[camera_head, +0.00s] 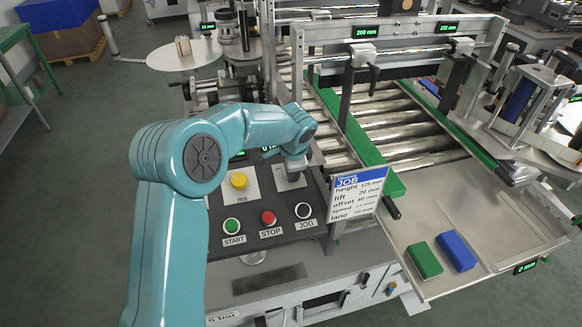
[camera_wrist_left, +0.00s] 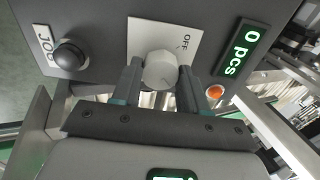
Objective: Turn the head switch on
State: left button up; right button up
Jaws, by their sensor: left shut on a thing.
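The head switch is a round light-grey knob (camera_wrist_left: 159,70) on a white plate (camera_wrist_left: 180,35) in the left wrist view. The word OFF is readable on the plate beside the knob. My left gripper (camera_wrist_left: 160,78) has one dark finger on each side of the knob and is shut on it. In the head view my left arm reaches over the control panel (camera_head: 270,222), and my left gripper (camera_head: 293,166) is at the panel's upper right. It hides most of the switch there; part of its pale plate (camera_head: 289,182) shows. My right gripper is in neither view.
The panel also carries a yellow knob (camera_head: 239,180), a green START button (camera_head: 232,226), a red STOP button (camera_head: 268,218) and a black JOG button (camera_head: 303,211). A job card (camera_head: 357,192) stands right of the panel. Green and blue blocks lie on the steel plate (camera_head: 480,215).

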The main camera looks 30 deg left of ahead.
pick_arm(q)
jog(key=o, duration=1.1)
jog(key=shift+c, duration=0.2)
jog(key=shift+r, duration=0.1)
jog(key=b+v, duration=0.1)
jog(key=v, duration=1.5)
jog(key=shift+d, duration=0.15)
